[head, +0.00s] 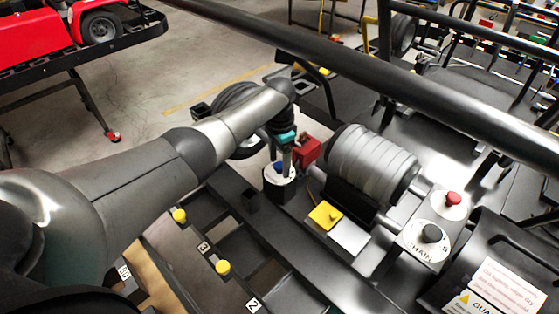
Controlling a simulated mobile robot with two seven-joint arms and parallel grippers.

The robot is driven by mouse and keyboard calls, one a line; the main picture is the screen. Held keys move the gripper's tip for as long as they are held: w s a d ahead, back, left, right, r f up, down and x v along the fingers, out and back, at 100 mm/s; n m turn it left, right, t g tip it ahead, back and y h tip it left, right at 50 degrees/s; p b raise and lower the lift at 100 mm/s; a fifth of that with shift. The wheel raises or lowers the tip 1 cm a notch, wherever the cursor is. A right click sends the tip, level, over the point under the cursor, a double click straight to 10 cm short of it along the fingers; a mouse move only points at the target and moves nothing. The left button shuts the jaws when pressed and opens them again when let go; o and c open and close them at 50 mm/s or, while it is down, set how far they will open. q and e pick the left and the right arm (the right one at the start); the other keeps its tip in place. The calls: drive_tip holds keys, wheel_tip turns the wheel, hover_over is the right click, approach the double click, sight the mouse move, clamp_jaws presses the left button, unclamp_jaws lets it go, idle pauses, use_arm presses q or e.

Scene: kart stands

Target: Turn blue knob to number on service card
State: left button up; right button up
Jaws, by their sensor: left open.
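The blue knob (279,168) sits on a white dial face on top of a black cylindrical post, near the middle of the head view. My left gripper (287,158) is open. Its fingers point down right at the knob and overlap it in the picture; I cannot tell whether they touch it. The knob's pointer and the dial's numbers are too small or covered to read. A white printed card (500,290) lies on a black curved guard at the lower right; I cannot make out a number on it, nor tell whether it is the service card. My right gripper is out of view.
A red block (307,151) stands close to the gripper, beside a ribbed grey cylinder (370,162). A yellow block (325,215), a red knob (453,199) and a black knob (432,233) are to the right. Yellow knobs (222,267) are below. A thick black bar (400,90) crosses above.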

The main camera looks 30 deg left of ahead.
use_arm(q)
clamp_jaws()
idle(0.4)
drive_tip(key=n+p, duration=0.2)
drive_tip(key=shift+r+n, duration=0.1)
drive_tip(key=shift+n, duration=0.3)
drive_tip(key=n+p, duration=0.1)
drive_tip(key=n, duration=0.1)
drive_tip(key=shift+n, duration=0.4)
drive_tip(key=n+p, duration=0.1)
drive_tip(key=n, duration=0.2)
drive_tip(key=shift+n, duration=0.3)
drive_tip(key=shift+n+p, duration=0.35)
drive_tip(key=shift+n, duration=1.25)
